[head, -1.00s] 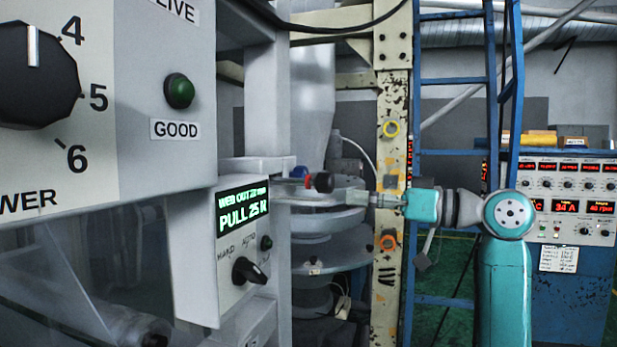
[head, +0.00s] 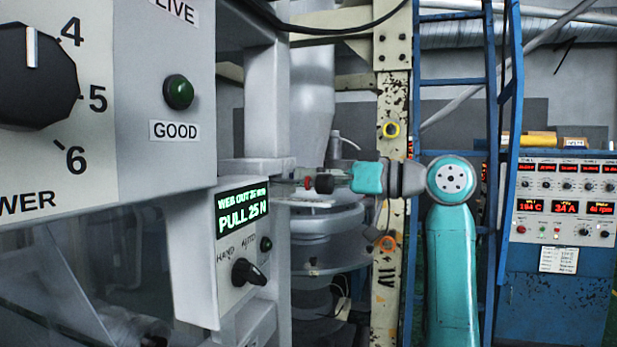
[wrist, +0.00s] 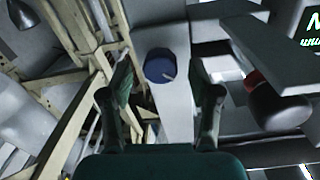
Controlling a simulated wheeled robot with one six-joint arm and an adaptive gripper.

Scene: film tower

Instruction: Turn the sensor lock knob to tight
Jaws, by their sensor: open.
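A round dark blue knob (wrist: 159,67) with a pale pointer line sits on a grey bracket in the wrist view. It looks like the sensor lock knob, but no label is readable there. My gripper (wrist: 160,84) is open, with one finger on each side of the knob in the picture. I cannot tell whether the fingers touch it. In the head view my gripper (head: 342,180) points left towards the grey post, partly hidden behind a red and black knob (head: 320,183). The blue knob is not clearly visible there.
The red and black knob is close to my right finger in the wrist view (wrist: 277,102). The display box (head: 240,250) reads PULL 25 N and carries a HAND/AUTO selector. A cream column (head: 393,130) and blue ladder (head: 452,82) stand behind my arm.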

